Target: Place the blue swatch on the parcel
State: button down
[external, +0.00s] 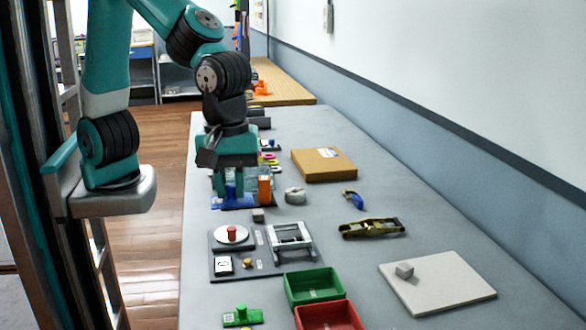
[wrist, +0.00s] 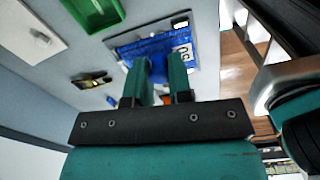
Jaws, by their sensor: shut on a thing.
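The blue swatch (external: 233,203) is a flat blue piece under my gripper (external: 234,187), at the left edge of the grey table. In the wrist view my gripper (wrist: 158,62) has its two teal fingers shut on the swatch (wrist: 152,48), which looks creased and spreads out past the fingertips. I cannot tell whether the swatch touches the table. The parcel (external: 324,165) is a flat brown cardboard box with a pale label on top, to the right of and beyond my gripper. Its top is clear apart from the label.
An orange block (external: 264,189) stands close beside my gripper. A grey roll (external: 295,195) and a blue tape-like item (external: 352,199) lie between me and the parcel's near side. A grey board (external: 235,268), green bin (external: 314,286) and red bin (external: 328,315) are nearer the camera.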

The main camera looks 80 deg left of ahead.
jog(key=w+a+r+n, duration=0.1)
jog(key=w+a+n, duration=0.3)
jog(key=w, duration=0.5)
jog(key=w+a+r+n, duration=0.1)
jog(key=w+a+n, duration=0.1)
jog(key=w+a, duration=0.5)
jog(key=w+a+r+n, duration=0.1)
jog(key=w+a+n, duration=0.4)
jog(key=w+a, duration=0.8)
jog(key=n, duration=0.7)
send_over(306, 163)
notch_tip(306, 163, down, 15)
jog(key=shift+r, duration=0.1)
jog(key=shift+f+p, duration=0.45)
jog(key=shift+f, duration=2.05)
jog(key=shift+f, duration=0.1)
